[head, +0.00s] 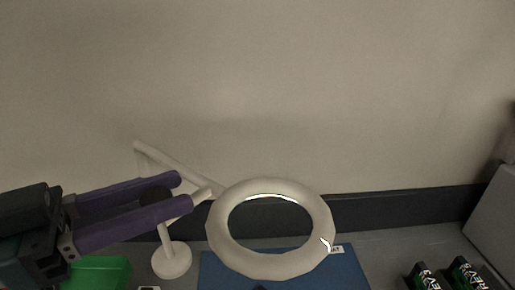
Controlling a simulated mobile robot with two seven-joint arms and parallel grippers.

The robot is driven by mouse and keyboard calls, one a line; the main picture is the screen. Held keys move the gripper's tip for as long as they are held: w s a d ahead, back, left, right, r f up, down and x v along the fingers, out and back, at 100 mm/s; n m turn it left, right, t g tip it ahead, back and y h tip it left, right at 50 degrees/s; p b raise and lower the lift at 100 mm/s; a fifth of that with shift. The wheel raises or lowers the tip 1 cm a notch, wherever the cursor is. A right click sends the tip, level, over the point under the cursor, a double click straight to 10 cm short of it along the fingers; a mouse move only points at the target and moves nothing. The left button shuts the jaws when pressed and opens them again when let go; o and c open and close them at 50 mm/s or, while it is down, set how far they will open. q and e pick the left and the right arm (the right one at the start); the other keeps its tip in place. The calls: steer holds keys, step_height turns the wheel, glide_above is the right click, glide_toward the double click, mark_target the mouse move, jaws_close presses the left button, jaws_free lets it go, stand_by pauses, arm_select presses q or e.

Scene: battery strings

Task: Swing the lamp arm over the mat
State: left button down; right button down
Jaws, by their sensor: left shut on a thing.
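A white ring-shaped lamp head (222,258) hangs over the blue mat (350,272) at the bottom centre. Its thin white lamp arm (165,159) runs from an upper-left joint down to the ring, and its round base (171,262) stands left of the mat. My left gripper (192,187) comes in from the left with two purple fingers. It is shut on the lamp arm close to the ring; the fingers partly hide the arm and post. The mat's near part is cut off by the frame. My right gripper is not in view.
A green container (100,271) stands at the lower left, below my left gripper. Black battery packs (466,273) with white lettering stand at the lower right, and a grey box (495,225) is at the right edge. A dark strip runs along the wall behind.

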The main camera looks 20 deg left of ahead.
arm_select(q)
steer(key=shift+s+a+m+g+h, duration=0.45)
steer(key=shift+s+m+g+h, duration=0.05)
steer(key=shift+s+h, duration=0.1)
steer(key=c, duration=0.5)
jaws_free()
steer(key=shift+w, duration=0.1)
steer(key=v, duration=1)
steer(key=shift+d, duration=0.1)
